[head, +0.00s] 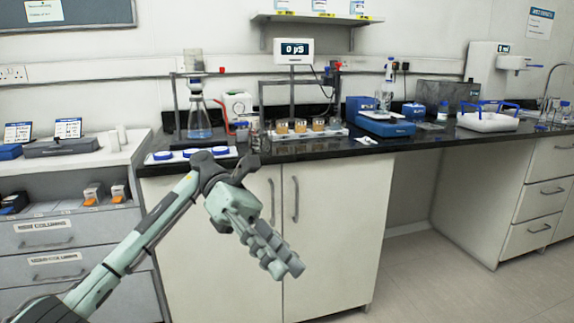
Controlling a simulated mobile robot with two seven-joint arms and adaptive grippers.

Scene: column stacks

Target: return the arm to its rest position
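My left arm comes in from the lower left, bends in front of the bench and ends in my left gripper (283,262). The gripper is pale green and grey, with a ribbed, segmented front end. It points down and to the right, in front of the white cupboard doors (325,230). Its fingers overlap in this view, so I cannot tell whether they are open or shut. I see nothing held at its tip. My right gripper is not in view.
The black bench top (345,149) edge lies behind and above the arm. It bears a flask (199,125) on a stand, a rack of amber-filled cups (300,127), blue devices (385,124) and a white tray (487,122). Grey drawers (60,240) stand left. Floor (440,280) is clear at right.

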